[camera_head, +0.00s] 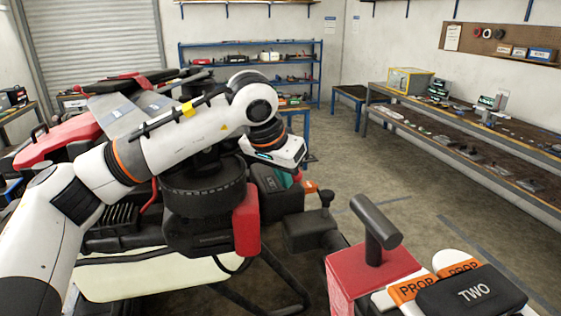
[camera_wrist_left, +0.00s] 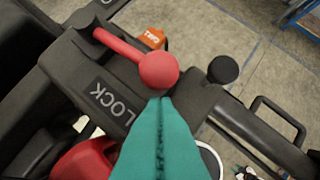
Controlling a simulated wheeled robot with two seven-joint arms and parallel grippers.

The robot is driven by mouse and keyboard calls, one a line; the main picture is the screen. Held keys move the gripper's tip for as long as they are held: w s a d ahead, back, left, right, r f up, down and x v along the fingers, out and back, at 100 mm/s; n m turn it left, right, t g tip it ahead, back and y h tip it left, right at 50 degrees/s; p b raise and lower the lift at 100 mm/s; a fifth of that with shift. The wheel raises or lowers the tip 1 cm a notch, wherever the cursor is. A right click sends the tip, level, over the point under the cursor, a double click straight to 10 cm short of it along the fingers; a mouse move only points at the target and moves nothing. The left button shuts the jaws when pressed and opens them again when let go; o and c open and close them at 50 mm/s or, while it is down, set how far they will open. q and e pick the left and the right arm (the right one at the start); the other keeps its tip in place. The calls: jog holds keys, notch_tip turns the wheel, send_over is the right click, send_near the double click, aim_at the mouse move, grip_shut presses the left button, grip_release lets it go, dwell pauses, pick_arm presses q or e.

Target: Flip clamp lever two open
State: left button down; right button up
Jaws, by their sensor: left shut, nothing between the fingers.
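My left gripper (camera_head: 298,177) reaches in over the drone's dark clamp parts. In the left wrist view its teal fingers (camera_wrist_left: 162,100) are together, with nothing between them. Their tips are right beside a red lever's ball knob (camera_wrist_left: 158,70); I cannot tell whether they touch. The red lever (camera_wrist_left: 118,45) lies across a black block marked LOCK (camera_wrist_left: 112,100). A black-knobbed lever (camera_wrist_left: 223,69) is just right of it; its knob also shows in the head view (camera_head: 326,197). A black pad marked TWO (camera_head: 472,292) is at lower right. My right gripper is not in view.
A red block (camera_head: 350,283) with a black T-handle (camera_head: 376,228) stands at lower right, beside orange PROP straps (camera_head: 414,289). A black loop handle (camera_wrist_left: 280,118) is right of the levers. A long workbench (camera_head: 480,165) lines the right wall, with clear floor before it.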

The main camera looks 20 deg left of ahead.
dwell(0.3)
pick_arm(q)
jog(key=shift+d, duration=0.1)
jog(key=shift+w+d+n, duration=0.15)
jog(key=shift+d+n, duration=0.1)
jog(key=shift+n, duration=0.15)
